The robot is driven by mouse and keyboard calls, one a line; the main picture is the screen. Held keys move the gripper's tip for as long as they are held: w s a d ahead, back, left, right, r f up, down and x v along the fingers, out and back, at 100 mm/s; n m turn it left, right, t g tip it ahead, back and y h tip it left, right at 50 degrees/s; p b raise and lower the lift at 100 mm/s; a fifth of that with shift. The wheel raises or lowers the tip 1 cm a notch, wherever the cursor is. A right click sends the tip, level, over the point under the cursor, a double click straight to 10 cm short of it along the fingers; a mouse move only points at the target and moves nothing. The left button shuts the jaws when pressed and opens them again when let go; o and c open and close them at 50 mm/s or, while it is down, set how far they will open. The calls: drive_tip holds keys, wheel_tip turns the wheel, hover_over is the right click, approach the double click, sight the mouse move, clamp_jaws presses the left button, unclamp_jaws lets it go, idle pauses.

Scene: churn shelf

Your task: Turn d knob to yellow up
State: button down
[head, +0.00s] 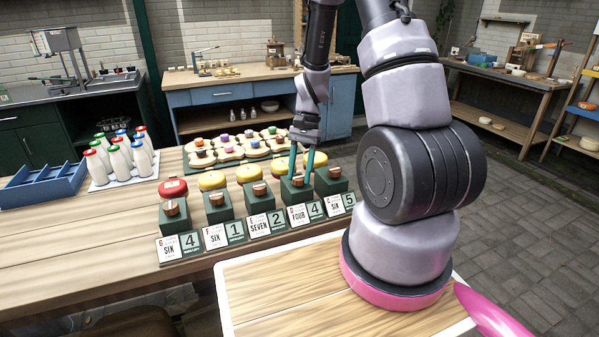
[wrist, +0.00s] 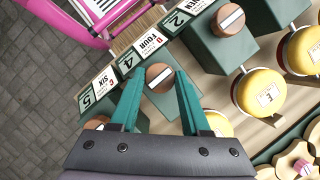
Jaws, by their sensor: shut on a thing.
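The d knob (wrist: 159,78) is a round wooden knob with a white stripe, on a dark green block beside the card reading "FOUR" and "4". In the wrist view the stripe lies slanted. My gripper (wrist: 157,77) has its two green fingers on either side of the knob, shut on it. In the head view my gripper (head: 303,175) reaches down to the same block, partly covering the knob (head: 298,181). A yellow round piece (head: 281,167) shows behind that block; in the wrist view it is mostly hidden by a finger.
Similar knob blocks stand in a row to both sides, with red and yellow round pieces behind. Number cards (head: 213,236) line the front. A tray of milk bottles (head: 120,161) and a blue divided box (head: 45,184) are at the left. The left table front is clear.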

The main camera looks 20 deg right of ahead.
idle(0.5)
drive_tip(key=shift+c, duration=1.8)
unclamp_jaws()
drive_tip(key=v, duration=1)
drive_tip(key=shift+r, duration=0.35)
drive_tip(key=shift+d, duration=0.1)
drive_tip(key=s+a+r+n+t, duration=0.1)
drive_tip(key=s+r+t, duration=0.2)
drive_tip(key=s+r, duration=0.2)
drive_tip(key=s+a+r+n+t, duration=0.1)
drive_tip(key=s+r+t, duration=0.3)
drive_tip(key=r, duration=0.7)
drive_tip(key=s+a+r+n+t+h, duration=0.1)
drive_tip(key=s+r+n+t, duration=0.1)
drive_tip(key=s+r, duration=0.4)
wheel_tip(320, 180, up, 2)
drive_tip(key=shift+a+r+t, duration=0.2)
drive_tip(key=shift+a+t, duration=0.1)
drive_tip(key=shift+t, duration=0.5)
